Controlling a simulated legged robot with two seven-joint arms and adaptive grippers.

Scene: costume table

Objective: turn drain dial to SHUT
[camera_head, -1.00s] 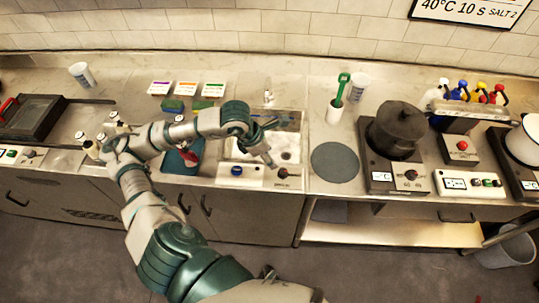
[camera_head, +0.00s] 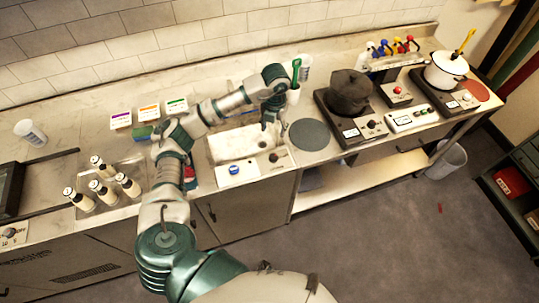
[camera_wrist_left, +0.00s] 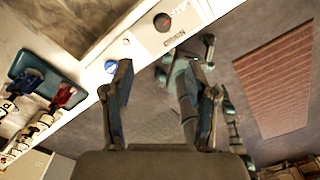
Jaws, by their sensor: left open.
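The drain dial (camera_head: 273,158) is a small dark knob at the right end of the white panel (camera_head: 252,166) on the sink's front edge. In the left wrist view the dial (camera_wrist_left: 162,22) is round and black with a red mark, above the word DRAIN. A blue button (camera_head: 233,169) sits on the same panel. My left gripper (camera_head: 269,124) points down, open and empty, at the right side of the sink, apart from the dial. In the wrist view its fingers (camera_wrist_left: 160,66) are spread, with the dial beyond the tips. The dial's other lettering is too small to read.
The white sink basin (camera_head: 240,146) is beside my gripper. A grey round mat (camera_head: 309,134) lies right of it, and a green-handled brush (camera_head: 296,72) stands behind. Several bottles (camera_head: 103,187) stand left.

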